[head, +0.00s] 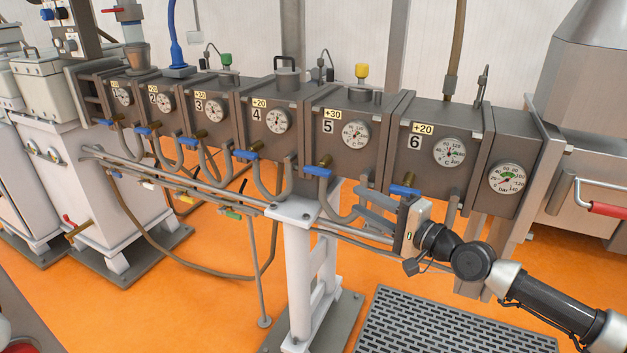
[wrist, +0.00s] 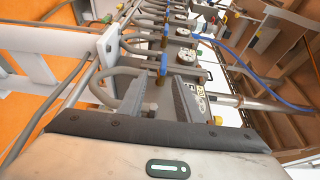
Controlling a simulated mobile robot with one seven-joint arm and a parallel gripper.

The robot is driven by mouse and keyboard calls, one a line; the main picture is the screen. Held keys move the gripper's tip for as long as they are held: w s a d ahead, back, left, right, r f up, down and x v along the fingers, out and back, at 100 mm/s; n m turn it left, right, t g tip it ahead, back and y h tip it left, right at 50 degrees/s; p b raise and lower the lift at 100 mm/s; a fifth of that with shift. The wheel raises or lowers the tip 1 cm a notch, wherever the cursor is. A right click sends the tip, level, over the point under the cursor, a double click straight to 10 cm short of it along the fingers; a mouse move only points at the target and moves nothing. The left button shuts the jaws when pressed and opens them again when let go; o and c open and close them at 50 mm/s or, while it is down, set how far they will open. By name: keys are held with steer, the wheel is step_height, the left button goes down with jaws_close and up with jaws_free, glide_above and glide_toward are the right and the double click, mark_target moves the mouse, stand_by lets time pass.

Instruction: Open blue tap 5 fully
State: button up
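Blue tap 5 (head: 318,171) is below the box labelled 5 in the head view, its flat handle lying roughly level along the row, with a brass stem behind it. My gripper (head: 360,198) is to the right of it and slightly lower, its two grey fingers pointing left along the row. The fingers look apart and empty, and they do not appear to touch the tap. In the wrist view a blue handle (wrist: 164,63), probably tap 5, stands beyond my gripper (wrist: 168,95). The gripper body fills the bottom of that view.
Blue tap 6 (head: 404,191) is just above my gripper. Blue tap 4 (head: 246,155) is further left. Curved grey hoses hang below the boxes, close to the fingers. A white post (head: 300,265) stands below tap 5. A dark grating (head: 440,325) lies on the orange floor.

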mark_target(323, 175)
steer(key=x, duration=0.5)
steer(key=r+x, duration=0.1)
steer(key=x, duration=0.5)
steer(key=w+x, duration=0.1)
steer(key=x, duration=0.4)
steer(key=shift+w+r, duration=0.15)
steer(key=shift+w, duration=0.05)
steer(key=shift+d, duration=0.1)
jaws_close()
